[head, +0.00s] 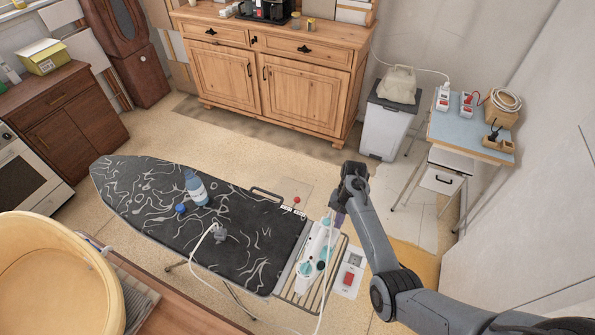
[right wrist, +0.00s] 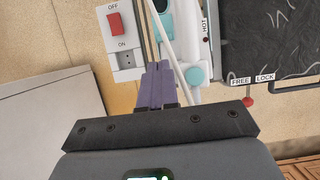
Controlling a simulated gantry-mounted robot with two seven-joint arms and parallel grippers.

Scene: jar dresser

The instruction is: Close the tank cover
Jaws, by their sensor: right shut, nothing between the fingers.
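A white and teal steam iron (head: 313,262) rests on the slatted metal rest at the right end of the ironing board (head: 250,245). It also shows in the right wrist view, with a teal round part (right wrist: 194,75). I cannot clearly make out the tank cover or whether it is open. My right gripper (head: 340,218) is by the iron's upper right end in the head view. Its purple fingers (right wrist: 157,82) are shut and empty, beside the iron in the right wrist view; contact is unclear. My left gripper is not in view.
A blue-labelled bottle (head: 196,188) and a blue cap (head: 181,209) are on the board. A white cord with a grey piece (head: 220,235) lies there too. A red-switch panel (head: 348,276) is right of the iron rest. A yellow basin (head: 50,270) stands lower left.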

